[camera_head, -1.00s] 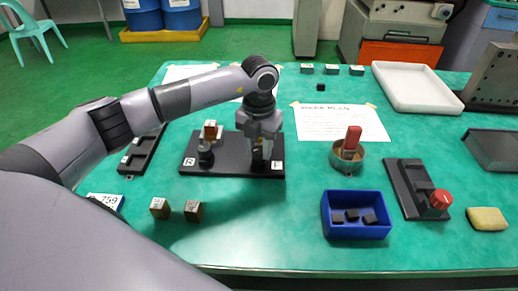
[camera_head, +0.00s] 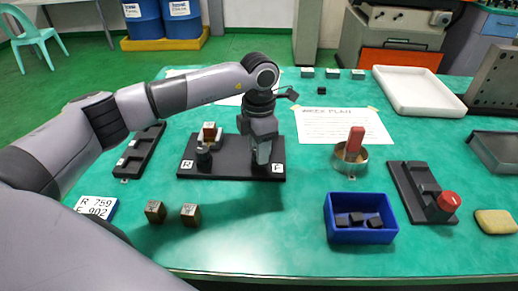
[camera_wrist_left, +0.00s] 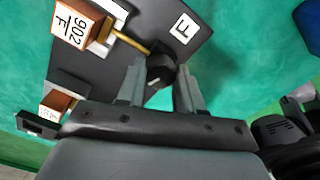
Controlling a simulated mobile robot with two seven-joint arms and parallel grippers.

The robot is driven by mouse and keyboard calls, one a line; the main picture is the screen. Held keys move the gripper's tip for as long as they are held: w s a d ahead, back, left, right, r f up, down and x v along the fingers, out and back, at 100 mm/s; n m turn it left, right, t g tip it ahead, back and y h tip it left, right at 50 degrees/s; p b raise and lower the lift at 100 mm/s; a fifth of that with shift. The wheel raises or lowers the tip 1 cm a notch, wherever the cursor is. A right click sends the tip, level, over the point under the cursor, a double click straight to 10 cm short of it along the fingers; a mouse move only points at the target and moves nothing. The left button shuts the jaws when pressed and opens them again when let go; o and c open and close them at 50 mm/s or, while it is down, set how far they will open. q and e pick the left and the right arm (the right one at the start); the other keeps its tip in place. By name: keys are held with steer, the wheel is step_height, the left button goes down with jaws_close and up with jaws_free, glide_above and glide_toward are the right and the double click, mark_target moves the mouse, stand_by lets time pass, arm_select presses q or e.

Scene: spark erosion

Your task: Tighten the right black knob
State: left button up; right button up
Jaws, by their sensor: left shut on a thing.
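A black base plate (camera_head: 232,170) lies on the table, marked R at its left end and F at its right end. The left black knob (camera_head: 203,157) stands near the R mark, free of any gripper. The right black knob (camera_wrist_left: 160,72) is by the F mark in the left wrist view, at the end of a brass rod (camera_wrist_left: 128,40). My left gripper (camera_head: 262,160) points down over the F end and is shut on this knob, one finger on each side. In the head view it hides the knob. My right gripper is not in view.
Two small blocks (camera_head: 155,211) and a number card (camera_head: 97,206) lie in front. A blue bin (camera_head: 360,235), a round tin (camera_head: 350,163) and a red-knobbed fixture (camera_head: 425,195) are to the right.

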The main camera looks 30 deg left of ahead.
arm_select(q)
steer(key=shift+r, duration=0.1)
stand_by(0.5)
steer(key=o, duration=1)
steer(key=shift+o, duration=0.2)
step_height(320, 180, up, 6)
steer(key=shift+r, duration=0.55)
